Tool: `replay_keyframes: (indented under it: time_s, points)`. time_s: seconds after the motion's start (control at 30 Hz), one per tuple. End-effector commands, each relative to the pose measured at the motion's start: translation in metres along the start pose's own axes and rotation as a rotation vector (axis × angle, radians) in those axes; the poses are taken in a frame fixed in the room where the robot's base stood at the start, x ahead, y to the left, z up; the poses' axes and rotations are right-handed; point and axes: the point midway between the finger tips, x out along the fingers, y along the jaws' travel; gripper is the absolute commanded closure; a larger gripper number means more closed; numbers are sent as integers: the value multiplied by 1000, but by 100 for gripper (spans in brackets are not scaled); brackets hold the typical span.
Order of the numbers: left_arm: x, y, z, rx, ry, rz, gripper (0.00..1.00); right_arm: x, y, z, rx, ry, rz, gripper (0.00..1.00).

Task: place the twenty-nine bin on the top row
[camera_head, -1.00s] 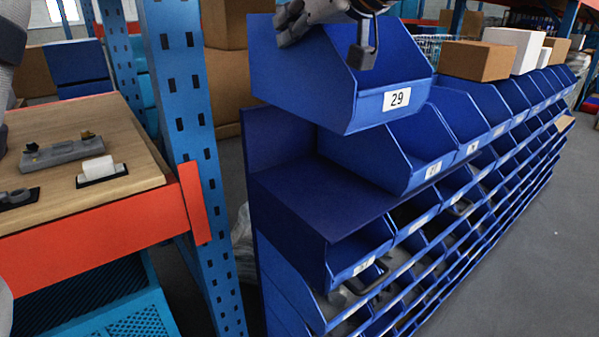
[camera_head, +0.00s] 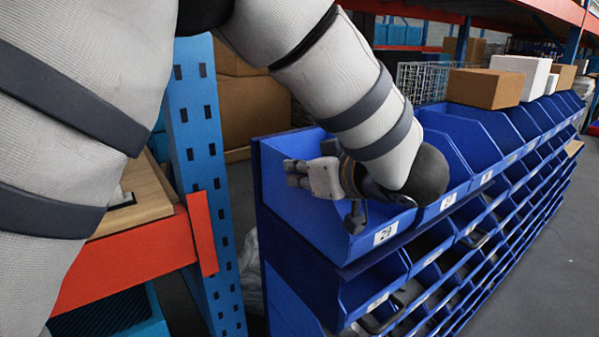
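The blue bin labelled 29 (camera_head: 337,249) is at the near left end of the top row of the blue bin rack (camera_head: 300,292). It appears level and in line with the neighbouring top-row bins. My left gripper (camera_head: 327,190) is over this bin, with grey finger parts by its left side and a dark finger part near its front. The forearm and wrist hide much of the bin's inside and right side. I cannot tell whether the fingers still pinch its wall. My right gripper is out of view.
Blue bins fill the lower rows. A cardboard box (camera_head: 485,88) and a white box (camera_head: 522,72) stand farther along the top. A blue perforated post (camera_head: 197,150) and orange beam (camera_head: 130,262) stand close on the left. The floor at right (camera_head: 545,240) is clear.

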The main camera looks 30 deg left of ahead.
Motion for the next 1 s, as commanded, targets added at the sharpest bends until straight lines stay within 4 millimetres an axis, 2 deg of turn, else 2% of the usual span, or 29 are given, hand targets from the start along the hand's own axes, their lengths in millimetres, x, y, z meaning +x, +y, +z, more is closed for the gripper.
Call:
replay_keyframes:
  time_s: [0.33, 0.43, 0.77, 0.87, 1.0]
  points:
    - [1, 0, 3, -3, 2, 1, 100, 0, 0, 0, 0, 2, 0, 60]
    - [1, 0, 3, -2, 1, 1, 77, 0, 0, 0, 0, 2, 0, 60]
    - [0, 0, 1, -3, 1, 1, 75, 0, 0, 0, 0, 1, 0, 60]
    - [-14, 1, 1, -2, 1, 4, 75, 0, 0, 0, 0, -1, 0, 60]
    - [-54, 1, 1, -3, 2, 6, 75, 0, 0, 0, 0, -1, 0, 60]
